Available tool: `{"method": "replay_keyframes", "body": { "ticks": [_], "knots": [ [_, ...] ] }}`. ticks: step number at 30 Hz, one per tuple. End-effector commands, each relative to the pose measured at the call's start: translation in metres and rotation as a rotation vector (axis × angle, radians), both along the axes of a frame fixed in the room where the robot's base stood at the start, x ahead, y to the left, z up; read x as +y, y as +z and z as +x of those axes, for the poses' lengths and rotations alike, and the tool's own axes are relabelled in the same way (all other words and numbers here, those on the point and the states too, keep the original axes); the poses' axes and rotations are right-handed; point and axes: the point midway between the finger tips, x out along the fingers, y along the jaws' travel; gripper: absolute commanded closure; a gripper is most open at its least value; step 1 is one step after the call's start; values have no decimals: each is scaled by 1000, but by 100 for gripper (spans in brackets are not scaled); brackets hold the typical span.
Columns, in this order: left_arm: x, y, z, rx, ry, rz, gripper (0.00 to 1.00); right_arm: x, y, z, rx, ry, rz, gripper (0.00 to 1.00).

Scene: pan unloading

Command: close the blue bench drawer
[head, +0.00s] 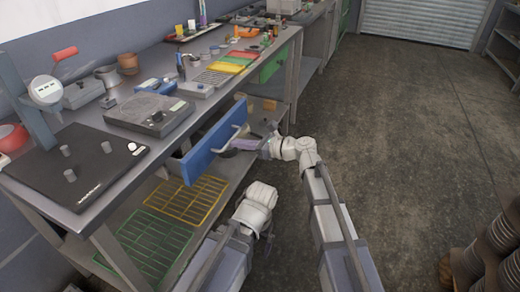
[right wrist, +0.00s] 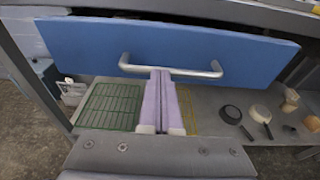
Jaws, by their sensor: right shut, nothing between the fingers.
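The blue bench drawer (head: 205,152) stands pulled out from under the bench top, with a gap behind its front. Its front (right wrist: 95,40) fills the upper part of the right wrist view. A pale bar handle (right wrist: 195,73) runs across it. My right gripper (head: 250,144) is in front of the drawer, close to the handle. In the right wrist view its lilac fingers (right wrist: 160,74) are together and empty, with the tips at the handle bar. I cannot tell if they touch it. My left arm is low in the head view, and its fingers do not show.
The bench top (head: 84,212) carries a black plate (head: 90,180), a grey device (head: 150,112) and coloured trays (head: 232,62). A green drawer (head: 274,65) is further along. The lower shelf holds green (head: 145,240) and yellow (head: 188,200) racks and several pans.

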Motion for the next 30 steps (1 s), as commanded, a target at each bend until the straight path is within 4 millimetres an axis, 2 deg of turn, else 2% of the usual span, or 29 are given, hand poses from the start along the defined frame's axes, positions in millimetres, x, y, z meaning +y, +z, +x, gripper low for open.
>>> {"method": "replay_keyframes", "body": {
  "ticks": [1, 3, 12, 18, 30],
  "knots": [
    [0, 0, 0, 0, 0, 0, 5, 13, 0, 5, 0, 3, 0, 100],
    [0, 0, 0, 0, 0, 0, 5, 25, 0, 9, 0, 3, 0, 100],
    [0, 0, 0, 0, 0, 0, 5, 58, 0, 20, 0, 0, 0, 100],
    [0, 0, 0, 0, 0, 0, 5, 66, 0, 22, 0, 1, 1, 100],
    [0, 0, 0, 0, 0, 0, 5, 70, 1, 23, 0, 2, 5, 100]
  ]
}}
